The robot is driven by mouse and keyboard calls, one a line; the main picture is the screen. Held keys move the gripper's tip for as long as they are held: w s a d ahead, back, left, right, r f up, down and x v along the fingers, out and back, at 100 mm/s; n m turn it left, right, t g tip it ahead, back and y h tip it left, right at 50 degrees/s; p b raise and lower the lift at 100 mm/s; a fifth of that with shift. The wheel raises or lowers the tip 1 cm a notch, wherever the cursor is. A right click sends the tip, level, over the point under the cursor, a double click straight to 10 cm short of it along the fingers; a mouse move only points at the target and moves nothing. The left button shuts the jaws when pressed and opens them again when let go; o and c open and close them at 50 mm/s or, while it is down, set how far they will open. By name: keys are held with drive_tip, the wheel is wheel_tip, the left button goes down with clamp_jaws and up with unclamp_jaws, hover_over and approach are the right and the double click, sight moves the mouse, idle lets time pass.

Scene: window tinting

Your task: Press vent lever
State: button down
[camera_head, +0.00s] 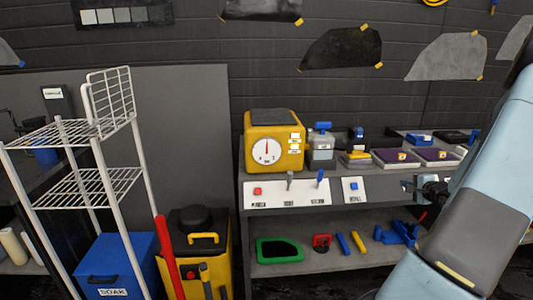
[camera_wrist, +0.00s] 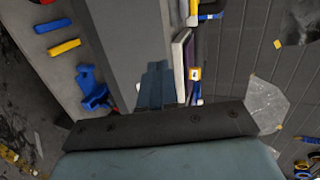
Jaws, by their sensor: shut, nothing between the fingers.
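A white control panel (camera_head: 260,203) sits on the sloped front of the bench, below the yellow machine with the round dial. It carries a red button (camera_head: 257,191) at its left, a grey lever (camera_head: 289,180) in the middle and a blue lever (camera_head: 320,177) at its right. Both levers stand up from the panel. The small labels beneath are too blurred to tell which lever is the vent lever. My gripper (camera_head: 416,186) is shut and empty at the right of the bench front, well apart from both levers. In the wrist view the levers do not show.
The yellow dial machine (camera_head: 273,145) and a grey blue-topped bottle (camera_head: 321,145) stand behind the panel. A separate blue button (camera_head: 354,186) lies between the panel and my gripper. The lower shelf (camera_head: 345,262) holds tools. A white wire rack (camera_head: 66,135) stands at left.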

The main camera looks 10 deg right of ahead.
idle(0.4)
drive_tip(key=w+a+r+n+g+y, duration=0.1)
drive_tip(key=w+a+r+n+y, duration=0.2)
drive_tip(key=a, duration=0.4)
drive_tip(key=w+a+r+n+g+y, duration=0.1)
drive_tip(key=a+r+n+y, duration=0.1)
drive_tip(key=a+r, duration=0.45)
drive_tip(key=s+a+r+n+g+y, duration=0.1)
drive_tip(key=s+a+r+n+g, duration=0.15)
drive_tip(key=a, duration=0.75)
drive_tip(key=s+a+r+n+g+y, duration=0.1)
drive_tip(key=s+a+r+n+g, duration=0.2)
drive_tip(key=a, duration=0.7)
drive_tip(key=s+a+r+n+g, duration=0.1)
drive_tip(key=s+a+r+n, duration=0.1)
drive_tip(key=s+a+n, duration=0.4)
drive_tip(key=s+a+r+n+h, duration=0.1)
drive_tip(key=s+a+r+h, duration=0.1)
drive_tip(key=s, duration=0.6)
drive_tip(key=s+a+r+n+h, duration=0.1)
drive_tip(key=s+a+r+h, duration=0.2)
drive_tip(key=s, duration=0.5)
drive_tip(key=shift+r+h, duration=0.5)
drive_tip(key=shift+r, duration=0.05)
drive_tip(key=shift+w+d, duration=0.1)
drive_tip(key=shift+d, duration=0.05)
